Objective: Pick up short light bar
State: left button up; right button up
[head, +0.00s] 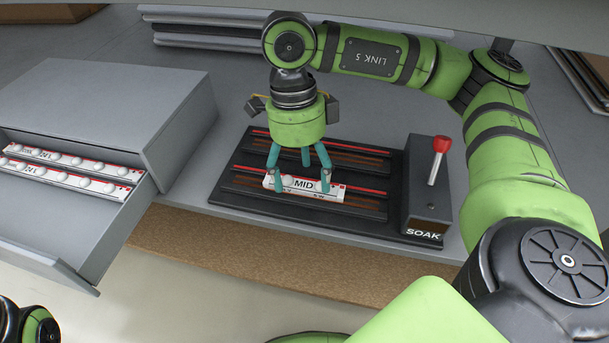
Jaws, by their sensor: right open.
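A white light bar with a red edge, marked MID (304,183), lies on the black fixture (230,183). My right gripper (302,190) points down over this bar, its teal fingers open and spread along its length, with the tips at the bar. Contact with the bar cannot be made out. Two more white light bars with round lamps lie in the open drawer, one behind (73,163) and one in front (65,178). Their labels are too small to read, and I cannot tell which bar is the short one. My left gripper is not in view.
The grey drawer cabinet (150,95) stands at the left, its drawer (90,235) pulled out toward the front. A box marked SOAK (425,190) with a red-knobbed lever (437,160) stands right of the fixture. Flat panels (200,40) lie at the back.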

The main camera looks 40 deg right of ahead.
jog(key=shift+s+f, duration=0.1)
jog(key=shift+f, duration=0.75)
jog(key=c, duration=1.3)
jog(key=shift+r, duration=0.2)
